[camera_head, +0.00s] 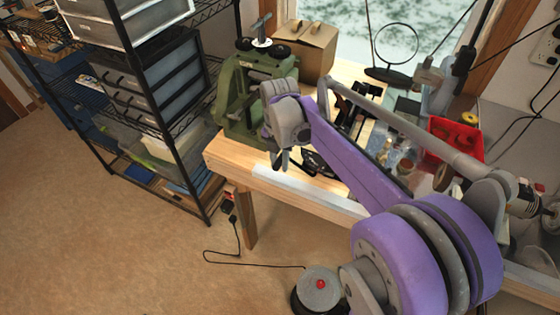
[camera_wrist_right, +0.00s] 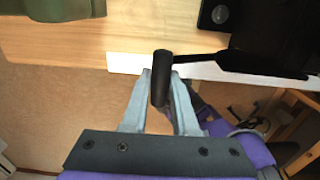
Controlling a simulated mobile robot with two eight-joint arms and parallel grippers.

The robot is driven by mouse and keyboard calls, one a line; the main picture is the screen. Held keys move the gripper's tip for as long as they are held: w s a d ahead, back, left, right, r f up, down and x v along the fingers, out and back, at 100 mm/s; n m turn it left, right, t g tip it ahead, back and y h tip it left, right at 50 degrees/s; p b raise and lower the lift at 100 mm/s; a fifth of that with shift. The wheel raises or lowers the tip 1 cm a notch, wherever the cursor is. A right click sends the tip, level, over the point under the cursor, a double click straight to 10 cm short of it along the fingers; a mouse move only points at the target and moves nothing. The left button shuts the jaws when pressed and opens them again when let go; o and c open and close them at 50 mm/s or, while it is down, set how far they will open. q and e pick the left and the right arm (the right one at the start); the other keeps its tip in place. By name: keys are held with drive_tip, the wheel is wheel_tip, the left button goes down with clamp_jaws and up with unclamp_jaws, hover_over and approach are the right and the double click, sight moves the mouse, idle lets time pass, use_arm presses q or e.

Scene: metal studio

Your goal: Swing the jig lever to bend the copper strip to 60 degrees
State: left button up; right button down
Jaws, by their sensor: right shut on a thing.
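The jig lever is a thin black arm (camera_wrist_right: 205,58) ending in an upright black cylindrical grip (camera_wrist_right: 161,66) at the bench's front edge. In the right wrist view, the fingers of my right gripper (camera_wrist_right: 160,84) are shut around this grip. The lever runs right to a dark jig body (camera_wrist_right: 270,40), which is cut off by the frame. In the head view, my right gripper (camera_head: 283,160) is over the front edge of the bench, and my purple arm hides much of the jig. I cannot make out the copper strip or its bend angle. My left gripper is not in view.
A red bin (camera_head: 455,140) is to the right. A wire shelf (camera_head: 165,110) stands left. A pale strip (camera_head: 315,194) lines the bench front.

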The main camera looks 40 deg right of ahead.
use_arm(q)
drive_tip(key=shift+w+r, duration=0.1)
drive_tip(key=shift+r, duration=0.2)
use_arm(e)
drive_tip(key=shift+w+r, duration=0.1)
drive_tip(key=shift+r, duration=0.35)
use_arm(q)
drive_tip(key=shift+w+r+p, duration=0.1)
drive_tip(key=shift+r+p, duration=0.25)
drive_tip(key=shift+p, duration=0.05)
use_arm(e)
drive_tip(key=shift+a+r, duration=0.1)
drive_tip(key=shift+r, duration=0.25)
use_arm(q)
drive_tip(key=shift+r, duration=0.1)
use_arm(e)
drive_tip(key=shift+w+r, duration=0.1)
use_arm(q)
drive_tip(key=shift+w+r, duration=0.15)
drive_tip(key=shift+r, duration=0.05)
use_arm(e)
drive_tip(key=shift+r, duration=0.3)
use_arm(q)
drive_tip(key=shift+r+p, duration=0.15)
drive_tip(key=shift+p, duration=0.2)
use_arm(e)
drive_tip(key=shift+r, duration=0.2)
